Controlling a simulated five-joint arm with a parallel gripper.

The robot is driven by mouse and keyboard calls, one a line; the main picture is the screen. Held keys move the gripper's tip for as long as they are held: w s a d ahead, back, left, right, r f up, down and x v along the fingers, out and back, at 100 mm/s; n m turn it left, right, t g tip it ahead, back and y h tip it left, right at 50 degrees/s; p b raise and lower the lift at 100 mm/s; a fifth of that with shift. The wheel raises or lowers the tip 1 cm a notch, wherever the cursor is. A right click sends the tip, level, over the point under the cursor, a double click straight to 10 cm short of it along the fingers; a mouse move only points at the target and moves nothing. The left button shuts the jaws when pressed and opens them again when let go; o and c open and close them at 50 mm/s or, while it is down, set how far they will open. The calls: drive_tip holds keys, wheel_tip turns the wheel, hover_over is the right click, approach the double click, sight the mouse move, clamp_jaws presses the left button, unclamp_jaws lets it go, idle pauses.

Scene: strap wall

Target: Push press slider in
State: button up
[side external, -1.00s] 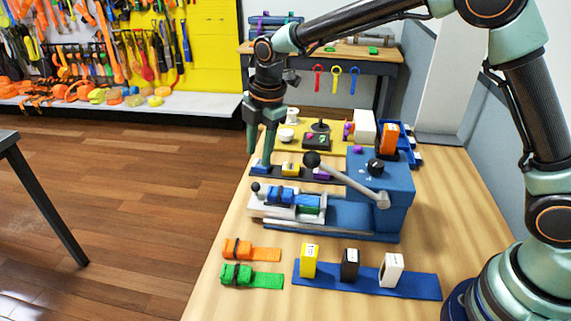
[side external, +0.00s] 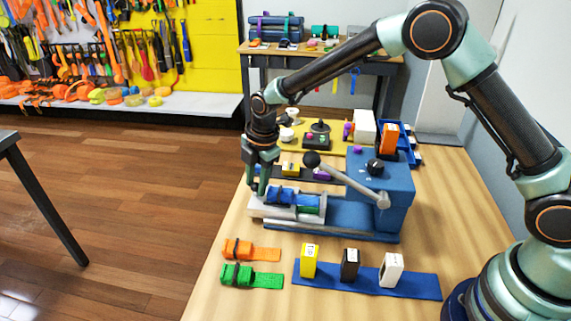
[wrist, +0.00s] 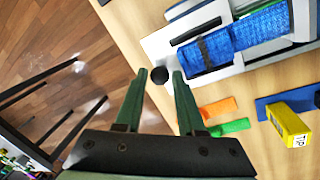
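The press slider (side external: 257,208) is a pale tray sticking out of the left side of the blue press (side external: 395,205). It holds a rolled blue strap (side external: 280,196) and a green piece beside it. The wrist view shows the slider's pale end plate (wrist: 158,43) and its round black knob (wrist: 160,75). My gripper (side external: 257,190) is low at the slider's outer left end. In the wrist view my gripper (wrist: 160,76) is open, with the knob showing between the fingertips and a gap on each side. Contact cannot be told. In the side view the fingers hide the knob.
The press lever (side external: 345,180) slants across the press front. Orange (side external: 265,254) and green (side external: 265,281) straps lie in front. Yellow, black and white boxes stand on a blue strip (side external: 425,286). A yellow board (side external: 345,136) with parts is behind. The table's left edge is close.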

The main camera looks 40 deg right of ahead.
clamp_jaws()
drive_tip(key=shift+a, duration=0.1)
idle(1.1)
